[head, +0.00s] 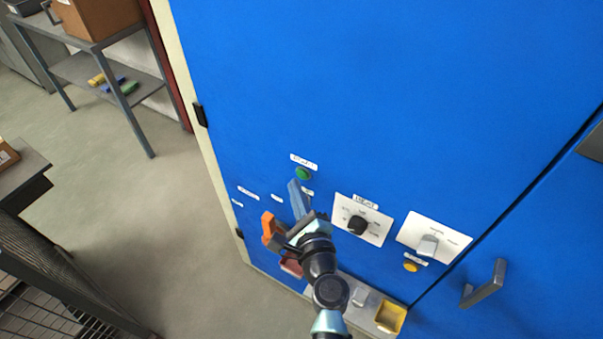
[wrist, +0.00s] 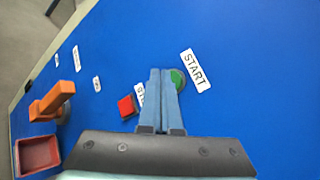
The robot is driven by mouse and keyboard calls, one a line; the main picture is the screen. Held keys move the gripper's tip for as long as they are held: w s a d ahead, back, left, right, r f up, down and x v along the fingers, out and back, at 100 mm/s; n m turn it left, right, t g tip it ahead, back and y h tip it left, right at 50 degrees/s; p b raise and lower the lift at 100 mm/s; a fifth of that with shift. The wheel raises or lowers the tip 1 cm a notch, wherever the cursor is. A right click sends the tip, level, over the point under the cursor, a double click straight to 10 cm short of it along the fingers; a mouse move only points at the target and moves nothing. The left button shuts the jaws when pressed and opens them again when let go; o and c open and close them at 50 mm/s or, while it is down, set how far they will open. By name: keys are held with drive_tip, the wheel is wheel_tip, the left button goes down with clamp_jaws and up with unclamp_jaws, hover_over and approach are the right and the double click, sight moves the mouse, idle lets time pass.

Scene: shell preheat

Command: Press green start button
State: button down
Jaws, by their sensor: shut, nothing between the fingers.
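The round green start button (head: 303,174) is on the blue cabinet front, just below its white START label (head: 303,161). In the wrist view the green button (wrist: 177,79) shows just right of my fingertips, partly hidden by them, with the START label (wrist: 195,69) beside it. My gripper (head: 293,183) is shut and empty, its blue fingers together and pointing at the panel close to the button. It also shows in the wrist view (wrist: 160,72). I cannot tell whether the fingertips touch the button. A red button (wrist: 127,105) lies left of the fingers.
An orange handle (wrist: 52,101) and a dark red bin (wrist: 38,155) are left of my gripper. A dial plate (head: 374,229), a switch plate (head: 446,234) and a yellow button (head: 411,266) are to the right. The blue panel above the button is clear.

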drive_tip(key=shift+w+d, duration=0.1)
drive_tip(key=shift+w, duration=0.05)
drive_tip(key=shift+w+d, duration=0.15)
drive_tip(key=shift+w, duration=0.1)
drive_tip(key=shift+w+d+b, duration=0.3)
idle(0.9)
idle(0.3)
drive_tip(key=shift+s+a, duration=0.55)
drive_tip(key=shift+s, duration=0.1)
drive_tip(key=s+a, duration=0.1)
drive_tip(key=s, duration=0.1)
drive_tip(key=s+a, duration=0.2)
drive_tip(key=shift+p, duration=0.3)
drive_tip(key=shift+r, duration=0.1)
idle(0.6)
